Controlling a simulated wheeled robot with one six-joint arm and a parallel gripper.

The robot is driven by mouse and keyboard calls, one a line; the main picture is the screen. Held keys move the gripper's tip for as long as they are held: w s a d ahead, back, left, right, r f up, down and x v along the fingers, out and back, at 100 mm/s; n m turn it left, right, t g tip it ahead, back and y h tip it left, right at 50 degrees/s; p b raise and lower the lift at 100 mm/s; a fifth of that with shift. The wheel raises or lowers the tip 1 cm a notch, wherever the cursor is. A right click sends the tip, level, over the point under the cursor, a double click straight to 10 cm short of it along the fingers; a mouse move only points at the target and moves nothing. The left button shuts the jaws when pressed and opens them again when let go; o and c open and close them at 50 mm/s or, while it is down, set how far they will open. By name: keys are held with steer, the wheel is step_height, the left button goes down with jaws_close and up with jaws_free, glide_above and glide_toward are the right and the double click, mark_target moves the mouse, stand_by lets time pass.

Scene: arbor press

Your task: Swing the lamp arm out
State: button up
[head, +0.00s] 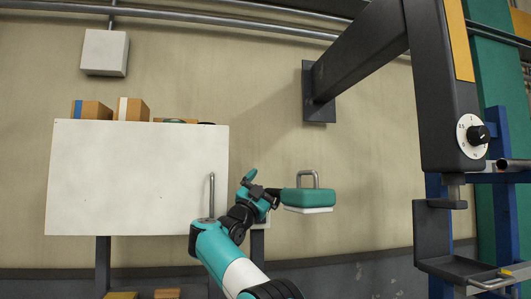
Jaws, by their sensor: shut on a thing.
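My gripper (272,192) is at the left end of the lamp head and is shut on the lamp arm there. The exact grip is small and partly hidden by my dark wrist. The rest of the lamp arm cannot be made out behind my wrist. The loop handle is clear of my gripper.
Open space lies between lamp and press.

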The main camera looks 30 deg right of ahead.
steer(key=shift+s+d+f+b, duration=0.15)
steer(key=shift+b, duration=0.2)
steer(key=shift+c, duration=0.3)
steer(key=shift+s+a+f+b, duration=0.1)
steer(key=shift+a+f+b, duration=0.15)
steer(key=shift+f+b, duration=0.35)
steer(key=c, duration=0.5)
steer(key=shift+s+d+f+b+v, duration=0.3)
steer(key=shift+d+f+b+v, duration=0.15)
steer(key=shift+b+v, duration=2.9)
steer(key=shift+s+d+f+b+v, duration=0.35)
steer(key=shift+b+v, duration=2.25)
steer(key=shift+b, duration=1.6)
steer(key=shift+s+d+f+b+v, duration=0.2)
steer(key=shift+d+f+b+v, duration=0.35)
steer(key=shift+b+v, duration=2.8)
